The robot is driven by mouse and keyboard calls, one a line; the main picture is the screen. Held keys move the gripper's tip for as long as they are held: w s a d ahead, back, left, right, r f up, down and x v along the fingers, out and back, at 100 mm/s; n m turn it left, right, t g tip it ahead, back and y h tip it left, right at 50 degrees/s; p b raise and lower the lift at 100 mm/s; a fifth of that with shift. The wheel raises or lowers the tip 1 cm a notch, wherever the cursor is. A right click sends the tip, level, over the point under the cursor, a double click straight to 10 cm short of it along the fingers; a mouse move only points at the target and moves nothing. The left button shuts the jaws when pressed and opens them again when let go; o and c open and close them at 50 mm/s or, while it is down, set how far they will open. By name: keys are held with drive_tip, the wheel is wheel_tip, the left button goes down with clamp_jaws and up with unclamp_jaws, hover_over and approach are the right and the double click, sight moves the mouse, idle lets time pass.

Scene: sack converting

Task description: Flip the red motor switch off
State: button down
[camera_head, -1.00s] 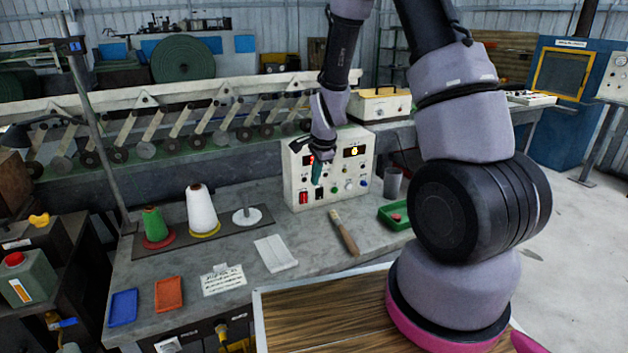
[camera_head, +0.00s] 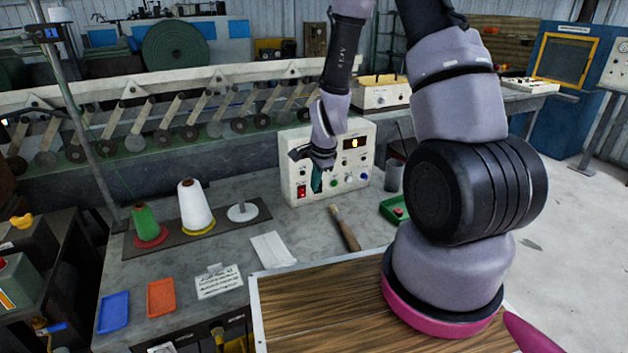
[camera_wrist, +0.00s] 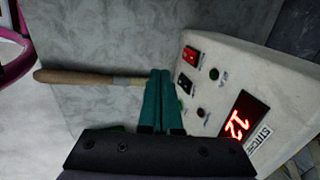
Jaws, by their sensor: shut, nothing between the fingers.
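The red motor switch (camera_head: 301,191) is a red rocker low on the left of the front of a cream control box (camera_head: 284,185). In the wrist view a red rocker (camera_wrist: 192,54) shows near the panel's end, beside a darker rocker (camera_wrist: 186,83). I cannot tell its on or off position. My gripper (camera_head: 317,188) is in front of the box, just right of the red switch. In the wrist view its green fingers (camera_wrist: 160,73) are together and empty, apart from the red rocker in the picture. My gripper hides part of the panel in the head view.
A wooden-handled brush (camera_head: 345,228) lies on the bench in front of the box. A green tray (camera_head: 386,208) and grey cup (camera_head: 394,176) stand to the right. Thread cones, including a white one (camera_head: 196,208), stand left. The bench near the white pad (camera_head: 273,250) has bare room.

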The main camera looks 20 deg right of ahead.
sight(303, 196)
drive_tip(key=x, duration=0.6)
drive_tip(key=shift+f, duration=0.4)
drive_tip(key=w, duration=0.2)
drive_tip(key=shift+w+a+f, duration=0.2)
drive_tip(key=shift+w+a, duration=0.05)
drive_tip(key=shift+a, duration=0.05)
drive_tip(key=shift+w+a+f, duration=0.1)
drive_tip(key=shift+w, duration=0.65)
drive_tip(key=shift+w+f, duration=0.1)
drive_tip(key=shift+w, duration=0.15)
drive_tip(key=shift+a+r, duration=0.1)
drive_tip(key=shift+r, duration=0.75)
